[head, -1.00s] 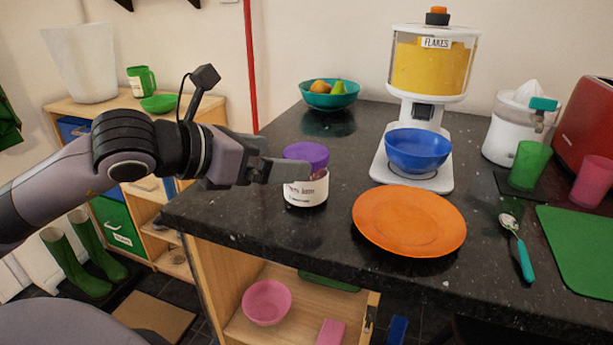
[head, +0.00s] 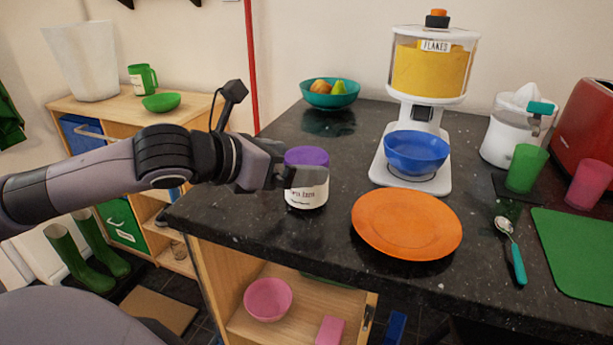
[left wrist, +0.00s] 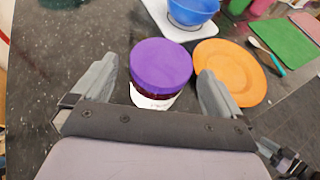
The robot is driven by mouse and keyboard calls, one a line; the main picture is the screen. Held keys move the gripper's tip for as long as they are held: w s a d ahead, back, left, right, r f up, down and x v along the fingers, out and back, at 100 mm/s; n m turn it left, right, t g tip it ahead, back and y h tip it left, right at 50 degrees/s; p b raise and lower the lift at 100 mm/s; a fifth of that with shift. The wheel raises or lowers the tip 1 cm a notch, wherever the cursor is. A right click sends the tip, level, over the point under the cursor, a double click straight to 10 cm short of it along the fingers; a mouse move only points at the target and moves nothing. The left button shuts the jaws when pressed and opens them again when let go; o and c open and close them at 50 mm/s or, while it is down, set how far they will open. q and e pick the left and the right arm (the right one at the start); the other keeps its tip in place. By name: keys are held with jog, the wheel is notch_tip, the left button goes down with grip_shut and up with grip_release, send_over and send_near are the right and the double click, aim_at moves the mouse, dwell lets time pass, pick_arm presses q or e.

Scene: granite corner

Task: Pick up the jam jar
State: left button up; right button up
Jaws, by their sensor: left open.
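The jam jar (head: 308,188) stands upright on the dark counter near its left edge. It has a purple lid and a white label. In the left wrist view the jar (left wrist: 160,68) is ahead of the palm, with its lid between the two spread fingers. My left gripper (head: 284,178) is open at the jar's left side; one finger overlaps the jar's left edge in the head view. In the left wrist view the left gripper (left wrist: 158,85) shows gaps on both sides of the jar, and I cannot tell any contact.
An orange plate (head: 407,223) lies close to the right of the jar. Behind it stands the flakes dispenser (head: 428,68) with a blue bowl (head: 416,152). A teal fruit bowl (head: 330,95) is at the back. The counter (head: 250,195) is bare left of the jar.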

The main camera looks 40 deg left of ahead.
pick_arm(q)
jog(key=shift+p+x, duration=0.8)
jog(key=shift+x, duration=0.6)
jog(key=shift+w+d+f, duration=0.1)
jog(key=shift+w+d, duration=0.05)
jog(key=shift+w, duration=0.15)
jog(key=shift+c, duration=0.3)
jog(key=c, duration=1.2)
